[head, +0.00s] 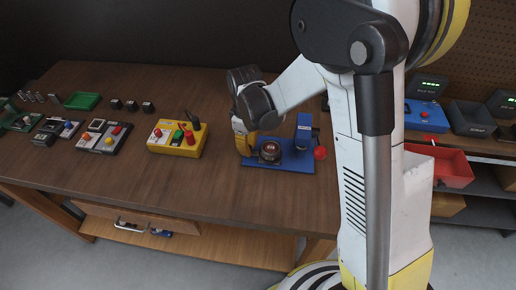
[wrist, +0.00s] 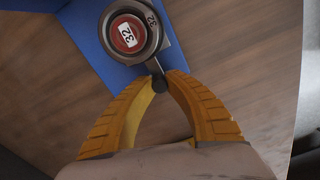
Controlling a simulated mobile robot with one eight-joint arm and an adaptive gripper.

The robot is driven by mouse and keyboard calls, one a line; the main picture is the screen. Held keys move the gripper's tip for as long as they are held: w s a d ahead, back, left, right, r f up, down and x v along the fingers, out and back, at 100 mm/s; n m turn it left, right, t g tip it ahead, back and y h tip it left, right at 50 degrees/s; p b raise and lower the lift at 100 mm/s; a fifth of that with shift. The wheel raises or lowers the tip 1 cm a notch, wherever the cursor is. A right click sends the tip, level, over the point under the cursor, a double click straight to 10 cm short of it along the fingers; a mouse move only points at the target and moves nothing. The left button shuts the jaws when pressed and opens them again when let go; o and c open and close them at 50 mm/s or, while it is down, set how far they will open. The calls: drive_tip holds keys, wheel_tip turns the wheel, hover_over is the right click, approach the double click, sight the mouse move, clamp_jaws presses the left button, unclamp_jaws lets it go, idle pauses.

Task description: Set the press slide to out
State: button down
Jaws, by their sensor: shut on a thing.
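The press is a blue fixture on the table, with a flat blue base (head: 285,167), an upright blue column (head: 303,128) and a red ball knob (head: 320,153) on its right. A round grey slide (head: 270,150) with a dark red-brown centre sits on the base. In the wrist view the slide (wrist: 147,47) carries a part labelled 32, and a short stem with a dark knob (wrist: 158,83) points towards my gripper. My yellow gripper (head: 243,142) is at the left of the slide, its fingertips shut on this dark knob. In the head view the knob is hidden.
A yellow box (head: 177,143) with levers stands left of the press. Farther left are several small control boxes and a green tray (head: 83,101). A red bin (head: 440,165) is on the right behind my arm. The table front is clear.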

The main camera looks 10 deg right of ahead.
drive_tip(key=shift+w+a, duration=0.1)
drive_tip(key=shift+a, duration=0.05)
drive_tip(key=c, duration=1.3)
unclamp_jaws()
drive_tip(key=shift+a, duration=0.15)
wheel_tip(320, 180, up, 12)
